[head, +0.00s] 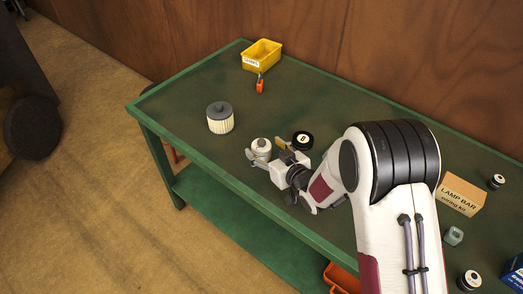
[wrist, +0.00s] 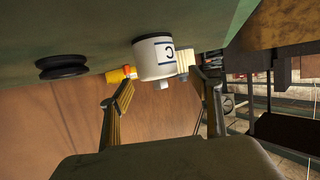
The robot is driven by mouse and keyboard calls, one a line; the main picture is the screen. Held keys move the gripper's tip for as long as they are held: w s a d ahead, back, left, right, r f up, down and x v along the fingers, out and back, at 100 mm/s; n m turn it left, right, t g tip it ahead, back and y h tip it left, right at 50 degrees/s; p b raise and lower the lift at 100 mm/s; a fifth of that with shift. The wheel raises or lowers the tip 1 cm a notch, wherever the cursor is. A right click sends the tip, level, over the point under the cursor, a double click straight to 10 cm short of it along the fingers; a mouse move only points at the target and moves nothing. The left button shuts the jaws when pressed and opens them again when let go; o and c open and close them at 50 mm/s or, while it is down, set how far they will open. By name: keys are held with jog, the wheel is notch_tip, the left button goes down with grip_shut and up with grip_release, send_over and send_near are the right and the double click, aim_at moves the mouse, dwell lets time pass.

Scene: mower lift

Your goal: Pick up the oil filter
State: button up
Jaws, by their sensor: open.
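In the head view the can (head: 261,149) stands on the green bench, partly hidden by my gripper. My gripper (head: 266,157) is open around or just short of it; contact cannot be told. Its two fingers also show in the wrist view (wrist: 163,82), with nothing clearly held. A cream pleated filter (head: 220,122) with a dark cap stands to the left.
A black lettered disc (head: 302,140) lies close to the right of the can. A yellow bin (head: 262,54) and a small orange item (head: 260,84) are farther back. A lamp bar box (head: 461,194) stands at right. The green bench (head: 185,98) has clear room at left.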

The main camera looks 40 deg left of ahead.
aim_at(263, 146)
jog(key=shift+x, duration=1.65)
jog(key=c, duration=1.4)
